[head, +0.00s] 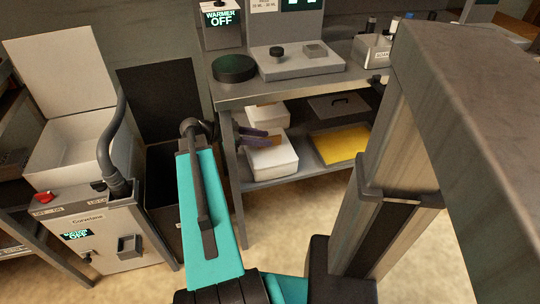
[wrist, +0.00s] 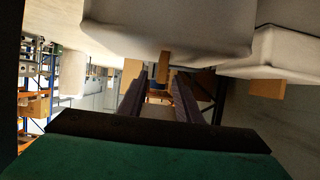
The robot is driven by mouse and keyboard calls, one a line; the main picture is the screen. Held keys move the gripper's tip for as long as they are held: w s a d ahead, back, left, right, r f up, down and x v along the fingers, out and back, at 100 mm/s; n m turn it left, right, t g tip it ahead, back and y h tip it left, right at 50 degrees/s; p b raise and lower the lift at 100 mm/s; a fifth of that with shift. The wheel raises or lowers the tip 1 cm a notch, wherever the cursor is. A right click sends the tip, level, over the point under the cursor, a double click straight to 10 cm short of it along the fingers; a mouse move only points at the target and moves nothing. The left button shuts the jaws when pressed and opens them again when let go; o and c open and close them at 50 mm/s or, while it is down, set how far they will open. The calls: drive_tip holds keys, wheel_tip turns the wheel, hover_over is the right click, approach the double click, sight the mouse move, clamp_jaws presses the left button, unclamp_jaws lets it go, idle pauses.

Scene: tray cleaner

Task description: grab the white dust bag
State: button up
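Two white, rounded, box-like bags stand on the shelf under the bench in the head view, each with a tan tab. The nearer white dust bag (head: 272,160) is beside my gripper (head: 269,137); the other white bag (head: 267,115) is behind it. In the wrist view, the larger white bag (wrist: 165,25) fills the top, with its tan tab (wrist: 165,64) showing between the dark fingers of my gripper (wrist: 162,74). The fingers are apart, with gaps visible on both sides of the tab. The second bag (wrist: 285,50) is at the right.
A yellow item (head: 340,144) and a dark flat piece (head: 338,104) lie right on the shelves. The bench top (head: 235,92) is above my gripper. A grey machine (head: 100,235) with a hose stands left, beside an open black bin (head: 165,170).

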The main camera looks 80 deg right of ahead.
sight(270, 137)
drive_tip(key=shift+x, duration=1.7)
drive_tip(key=shift+c, duration=0.2)
clamp_jaws()
